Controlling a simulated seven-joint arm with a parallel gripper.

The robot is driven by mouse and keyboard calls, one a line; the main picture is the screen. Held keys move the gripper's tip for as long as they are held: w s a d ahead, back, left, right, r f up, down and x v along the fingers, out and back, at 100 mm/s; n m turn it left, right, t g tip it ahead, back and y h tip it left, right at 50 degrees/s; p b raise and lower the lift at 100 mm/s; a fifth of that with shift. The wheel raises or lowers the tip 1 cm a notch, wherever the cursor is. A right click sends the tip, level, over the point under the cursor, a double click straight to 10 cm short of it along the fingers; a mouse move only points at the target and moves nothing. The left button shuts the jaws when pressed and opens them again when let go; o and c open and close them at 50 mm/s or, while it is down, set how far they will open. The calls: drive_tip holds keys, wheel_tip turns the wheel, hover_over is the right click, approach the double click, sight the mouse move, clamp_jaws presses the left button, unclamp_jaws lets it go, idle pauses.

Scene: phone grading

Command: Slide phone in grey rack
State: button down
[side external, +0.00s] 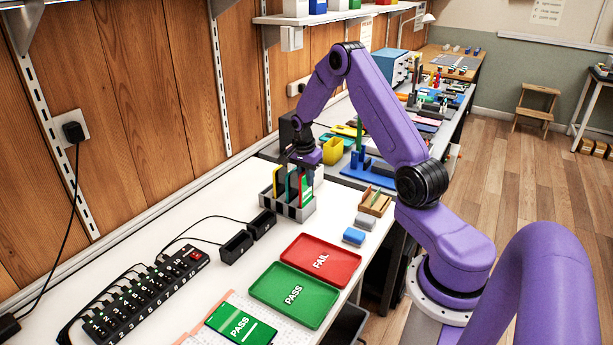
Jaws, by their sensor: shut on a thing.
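The grey rack (297,212) with dark slots stands on the white bench near the wall. Several thin upright phones or slabs with coloured edges stand in or just over it, including a teal and yellow one (276,184) at its left. My gripper (305,170) is directly above the rack, pointing down, shut on an upright phone (307,191) with green and red showing. The phone's lower end is at the rack's right part; I cannot tell how deep it sits in a slot. Another phone (240,322) with a green PASS screen lies flat at the front.
A green PASS tray (294,312) and a red FAIL tray (320,279) lie in front of the rack. Two black docks (236,246), a numbered charging hub (130,300) and cables are to the left. Small blue and grey blocks (354,236) and a wooden holder (375,206) are to the right.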

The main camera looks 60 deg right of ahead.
drive_tip(key=shift+f, duration=0.45)
drive_tip(key=c, duration=1)
unclamp_jaws()
drive_tip(key=shift+r, duration=0.1)
drive_tip(key=shift+r, duration=3.35)
